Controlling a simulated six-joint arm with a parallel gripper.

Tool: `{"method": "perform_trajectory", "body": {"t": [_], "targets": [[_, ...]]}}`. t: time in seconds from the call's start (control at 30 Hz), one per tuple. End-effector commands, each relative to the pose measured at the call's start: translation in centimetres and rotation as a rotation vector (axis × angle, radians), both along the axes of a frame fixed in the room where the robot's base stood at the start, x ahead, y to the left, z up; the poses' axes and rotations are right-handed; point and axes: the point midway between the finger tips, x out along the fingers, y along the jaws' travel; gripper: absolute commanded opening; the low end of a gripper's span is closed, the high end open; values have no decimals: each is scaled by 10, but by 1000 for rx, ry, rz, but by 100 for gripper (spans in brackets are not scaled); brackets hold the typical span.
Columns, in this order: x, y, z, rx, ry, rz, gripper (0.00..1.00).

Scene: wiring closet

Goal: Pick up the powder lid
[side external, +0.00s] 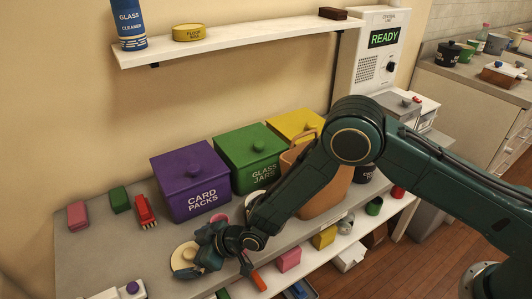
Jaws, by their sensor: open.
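A round cream-coloured disc (178,256) lies flat on the grey counter at the front. It looks like a lid, but I see no label that names it as the powder lid. My gripper (194,266) reaches down from the right and is right over or beside the disc's right part, hiding some of it. My gripper is open; whether its fingers touch the disc I cannot tell.
Purple CARD PACKS (191,182), green GLASS JARS (249,158) and yellow (296,124) boxes stand behind. A tan basket (322,192) sits under my arm. A red brush-like item (145,212) lies left. A white device (118,293) sits front left. Counter left of the disc is clear.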

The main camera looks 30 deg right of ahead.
Motion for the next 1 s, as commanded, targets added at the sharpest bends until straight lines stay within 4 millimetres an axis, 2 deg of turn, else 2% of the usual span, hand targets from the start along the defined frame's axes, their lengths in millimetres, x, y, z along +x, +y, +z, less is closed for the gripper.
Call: {"method": "perform_trajectory", "body": {"t": [0.33,1.0], "targets": [[17,17,-20,-1,2,1,100],[20,20,-23,0,1,-1,100]]}}
